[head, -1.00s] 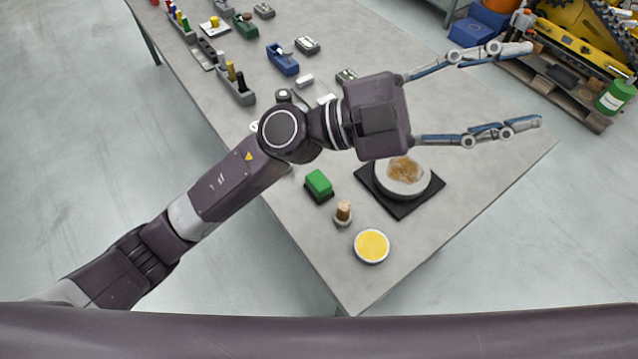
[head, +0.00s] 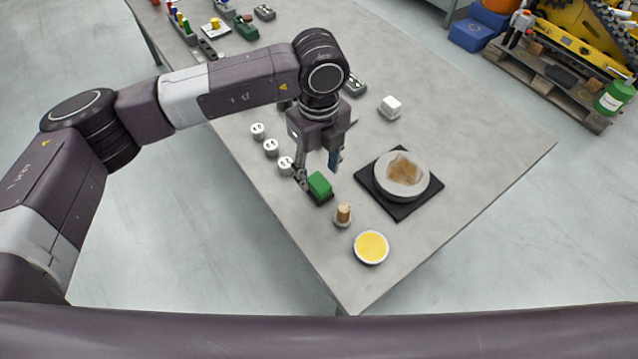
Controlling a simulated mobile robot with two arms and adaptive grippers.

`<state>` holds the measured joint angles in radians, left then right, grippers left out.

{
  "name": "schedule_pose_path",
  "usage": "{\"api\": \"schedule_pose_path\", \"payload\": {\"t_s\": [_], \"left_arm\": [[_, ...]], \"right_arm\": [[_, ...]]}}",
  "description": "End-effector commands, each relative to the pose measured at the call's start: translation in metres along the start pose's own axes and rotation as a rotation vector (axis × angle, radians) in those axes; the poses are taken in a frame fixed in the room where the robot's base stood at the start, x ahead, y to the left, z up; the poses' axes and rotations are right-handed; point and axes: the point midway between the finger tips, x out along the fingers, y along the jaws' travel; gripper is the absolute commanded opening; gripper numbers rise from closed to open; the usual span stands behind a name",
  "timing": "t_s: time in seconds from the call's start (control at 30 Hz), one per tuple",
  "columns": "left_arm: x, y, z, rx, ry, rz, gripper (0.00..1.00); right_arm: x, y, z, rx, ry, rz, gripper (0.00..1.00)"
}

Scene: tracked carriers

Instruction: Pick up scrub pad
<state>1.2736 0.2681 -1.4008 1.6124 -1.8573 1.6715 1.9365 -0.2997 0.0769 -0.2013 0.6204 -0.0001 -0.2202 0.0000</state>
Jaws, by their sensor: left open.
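The scrub pad looks to be the green block (head: 319,186) with a dark underside, lying near the left edge of the table. My left gripper (head: 318,169) is open and points down just above it. One finger is at the pad's left side and the other is above its far right side. I cannot tell whether either finger touches it. My right gripper is not in view.
A small holder with a tan cork-like top (head: 343,213) and a yellow-filled round dish (head: 371,247) stand close in front. A dish with brown contents (head: 402,172) sits on a black mat (head: 424,197) to the right. Several white cylinders (head: 271,148) line the left edge.

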Motion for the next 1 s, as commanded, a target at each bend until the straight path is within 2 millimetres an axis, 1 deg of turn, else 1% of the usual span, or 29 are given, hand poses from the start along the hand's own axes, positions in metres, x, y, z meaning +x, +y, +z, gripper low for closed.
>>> {"api": "schedule_pose_path", "payload": {"t_s": [0.03, 0.13, 0.2, 0.3, 0.4, 0.57, 0.9, 1.0], "left_arm": [[0.004, 0.001, -0.001, -0.001, 0.003, 0.003, 0.46], [0.019, 0.001, -0.001, 0.000, 0.004, 0.004, 0.46], [0.031, 0.000, -0.001, 0.001, 0.004, 0.002, 0.46], [0.041, 0.000, -0.001, 0.001, 0.004, 0.000, 0.46], [0.046, -0.001, -0.001, 0.001, 0.003, -0.001, 0.46], [0.046, -0.001, -0.001, 0.002, 0.003, -0.002, 0.46], [0.045, -0.001, -0.001, 0.002, 0.004, -0.002, 0.10], [0.045, -0.001, -0.001, 0.002, 0.004, -0.002, 0.01]], "right_arm": [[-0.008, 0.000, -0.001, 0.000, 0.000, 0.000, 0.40], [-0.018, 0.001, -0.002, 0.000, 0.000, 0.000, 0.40], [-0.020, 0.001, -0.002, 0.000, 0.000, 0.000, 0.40], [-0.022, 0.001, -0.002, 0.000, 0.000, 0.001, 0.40], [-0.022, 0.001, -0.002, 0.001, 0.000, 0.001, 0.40], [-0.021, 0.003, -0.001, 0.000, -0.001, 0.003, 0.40], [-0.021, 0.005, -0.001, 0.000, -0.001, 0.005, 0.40], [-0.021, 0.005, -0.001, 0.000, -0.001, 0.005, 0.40]]}}
